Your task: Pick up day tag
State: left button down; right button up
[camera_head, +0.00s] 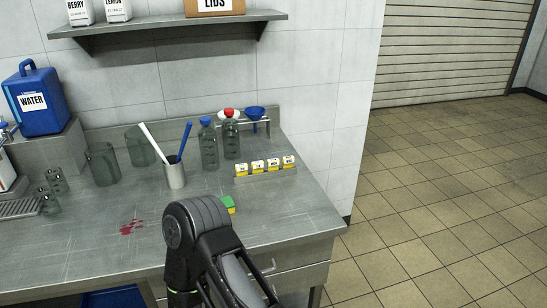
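Several small white and yellow tags (257,167) stand in a row in a grey holder (268,174) on the right part of the steel counter. Their print is too small to read, so I cannot tell which day each one shows. One of my arms rises from the bottom middle of the view, in front of the counter and to the left of and below the tags. Its bent dark links show, but no fingertips. Neither of my grippers is in view.
Behind the tags stand two bottles, one with a blue cap (208,145) and one with a red cap (231,135), and a blue funnel (255,113). A metal cup (175,172) holds utensils. A red spill (131,227) marks the counter.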

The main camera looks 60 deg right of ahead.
aim_at(258, 166)
jog(key=k+l, duration=0.2)
jog(key=l, duration=0.2)
jog(key=k+l, duration=0.25)
jog(key=l, duration=0.15)
jog(key=k+l, duration=0.2)
jog(key=l, duration=0.25)
jog(key=k+l, duration=0.2)
jog(key=l, duration=0.2)
jog(key=k+l, duration=0.25)
jog(key=l, duration=0.15)
jog(key=i+u, duration=0.05)
